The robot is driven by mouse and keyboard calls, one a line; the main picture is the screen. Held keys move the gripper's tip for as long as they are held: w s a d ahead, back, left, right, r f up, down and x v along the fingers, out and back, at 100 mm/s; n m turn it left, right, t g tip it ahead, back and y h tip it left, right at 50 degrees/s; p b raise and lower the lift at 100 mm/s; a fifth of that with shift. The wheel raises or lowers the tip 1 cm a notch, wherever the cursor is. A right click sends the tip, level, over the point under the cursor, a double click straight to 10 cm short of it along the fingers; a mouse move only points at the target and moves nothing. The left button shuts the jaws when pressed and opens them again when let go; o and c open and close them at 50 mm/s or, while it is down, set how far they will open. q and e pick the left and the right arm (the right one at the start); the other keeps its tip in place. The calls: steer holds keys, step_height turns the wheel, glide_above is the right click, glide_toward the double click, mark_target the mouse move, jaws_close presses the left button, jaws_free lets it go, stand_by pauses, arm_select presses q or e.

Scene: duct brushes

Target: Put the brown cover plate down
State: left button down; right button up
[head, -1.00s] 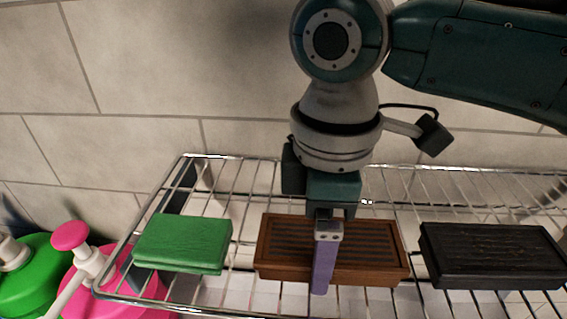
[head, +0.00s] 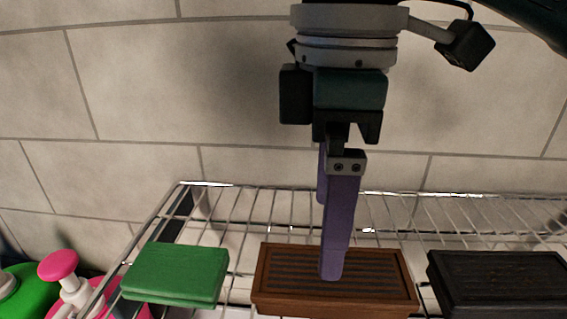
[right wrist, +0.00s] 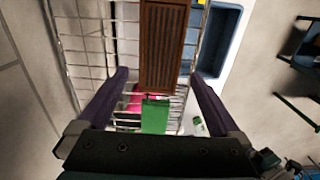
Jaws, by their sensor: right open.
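The brown cover plate (head: 380,284), with dark slots along its top, lies flat on the wire rack (head: 208,236), between a green block and a black block. In the right wrist view the brown cover plate (right wrist: 163,50) lies beyond the fingers, apart from them. My right gripper (head: 334,272) hangs above the plate with its purple fingers pointing down. My left gripper is not in view.
A green block (head: 176,272) lies on the rack to the left, and a black block (head: 500,284) to the right. Pink (head: 60,266) and green (head: 34,294) bottles stand at the lower left. A tiled wall (head: 180,90) rises behind the rack.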

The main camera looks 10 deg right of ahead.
step_height(320, 180, up, 4)
steer(key=shift+f, duration=0.1)
steer(key=m+y+p, duration=0.2)
steer(key=y+p, duration=0.1)
glide_above(291, 304)
steer(key=s+a, duration=0.1)
steer(key=s, duration=0.1)
step_height(291, 304, down, 4)
steer(key=f, duration=0.1)
steer(key=s+m+t+y+p, duration=0.1)
steer(key=s+m+t+p, duration=0.1)
steer(key=s+d+f+m+t+h+p, duration=0.1)
steer(key=s+d+f+m+h+p, duration=0.1)
steer(key=s+d+m, duration=0.6)
steer(key=s+d+h+p, duration=0.1)
steer(key=d, duration=0.3)
steer(key=shift+d+f+t, duration=0.2)
steer(key=shift+d+t, duration=0.1)
steer(key=shift+d, duration=0.1)
steer(key=shift+s, duration=0.1)
